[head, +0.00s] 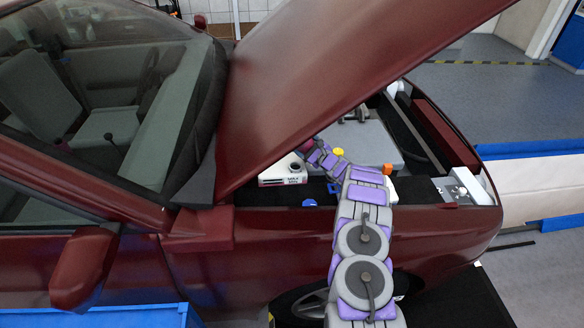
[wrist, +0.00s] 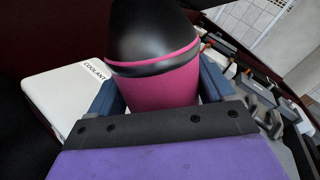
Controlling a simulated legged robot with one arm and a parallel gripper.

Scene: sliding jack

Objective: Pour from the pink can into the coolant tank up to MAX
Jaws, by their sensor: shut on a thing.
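In the wrist view my gripper (wrist: 160,101) is shut on the pink can (wrist: 158,88), which has a black rounded top. The can's far end and spout are hidden, so I cannot tell whether liquid runs. The white coolant tank (wrist: 70,101), lettered COOLANT, lies beside and below the can at the left. My gripper (head: 313,149) is just right of the tank's top, under the hood. The tank's level is not readable.
The raised dark red hood (head: 330,75) hangs close over my arm. The engine bay holds a yellow cap (head: 338,152), an orange cap (head: 387,169) and a blue cap (head: 309,202). The fender (head: 290,235) lies between my base and the bay.

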